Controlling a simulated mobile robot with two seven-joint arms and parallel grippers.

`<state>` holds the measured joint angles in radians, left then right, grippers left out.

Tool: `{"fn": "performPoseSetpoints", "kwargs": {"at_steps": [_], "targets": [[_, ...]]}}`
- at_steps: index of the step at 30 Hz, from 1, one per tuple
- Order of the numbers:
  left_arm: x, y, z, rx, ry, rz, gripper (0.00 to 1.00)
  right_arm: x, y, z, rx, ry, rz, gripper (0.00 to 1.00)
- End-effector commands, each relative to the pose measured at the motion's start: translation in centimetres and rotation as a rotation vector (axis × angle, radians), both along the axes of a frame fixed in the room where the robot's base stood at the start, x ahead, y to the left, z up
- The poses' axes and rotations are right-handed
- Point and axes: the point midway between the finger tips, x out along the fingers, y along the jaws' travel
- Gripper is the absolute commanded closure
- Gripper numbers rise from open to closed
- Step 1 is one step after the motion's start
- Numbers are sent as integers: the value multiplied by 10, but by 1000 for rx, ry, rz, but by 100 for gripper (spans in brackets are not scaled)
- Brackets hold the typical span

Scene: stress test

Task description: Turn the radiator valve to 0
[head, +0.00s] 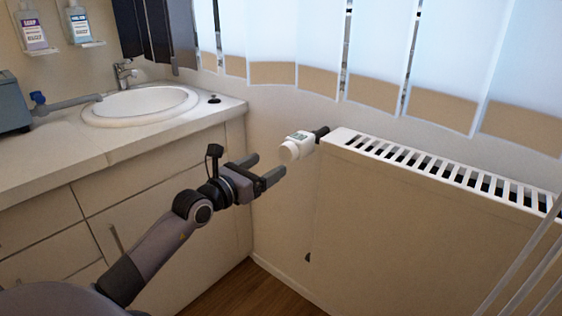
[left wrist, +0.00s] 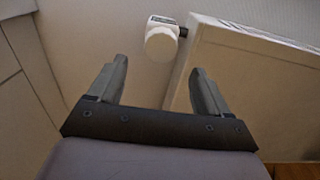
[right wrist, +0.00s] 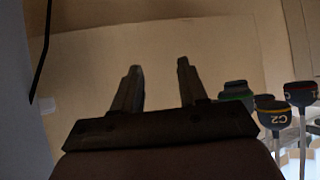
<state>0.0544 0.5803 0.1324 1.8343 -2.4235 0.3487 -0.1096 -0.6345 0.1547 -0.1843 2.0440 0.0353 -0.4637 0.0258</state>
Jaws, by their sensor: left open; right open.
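The radiator valve (head: 297,147) is a white knob with a small display, at the left end of the white radiator (head: 400,200). It also shows in the left wrist view (left wrist: 162,42), beyond my fingertips; its setting is too small to read. My left gripper (head: 267,169) is open and empty, just left of and below the valve, with the fingers pointing toward it and apart from it. In the left wrist view, the fingers (left wrist: 158,75) frame a gap below the valve. My right gripper (right wrist: 158,70) is open and empty, facing a plain beige surface; it is outside the head view.
A counter (head: 60,155) with a sink (head: 140,103) stands left of my left arm. Vertical blinds (head: 380,50) hang above the radiator. In the right wrist view, several labelled dark-topped items, one marked C2 (right wrist: 270,112), stand right of my gripper.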

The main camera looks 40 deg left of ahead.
Motion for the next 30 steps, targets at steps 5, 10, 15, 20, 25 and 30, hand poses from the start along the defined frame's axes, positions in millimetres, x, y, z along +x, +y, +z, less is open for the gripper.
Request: {"fn": "performPoseSetpoints", "kwargs": {"at_steps": [5,10,15,20,25,30], "targets": [[20,-1,1,-1,-3,0,22,0,0,-2,1,-1,1,57],[41,-3,0,-2,-2,0,22,0,0,-5,1,-1,1,57],[56,-5,0,-3,-1,-1,22,0,1,-7,1,-2,-1,57],[64,-5,0,-3,-1,-1,22,0,1,-7,3,-1,-2,57],[65,-6,0,-3,-1,-1,22,0,1,-7,4,-1,-3,57],[65,-6,0,-3,-1,-1,28,0,1,-7,4,-1,-3,57]]}}
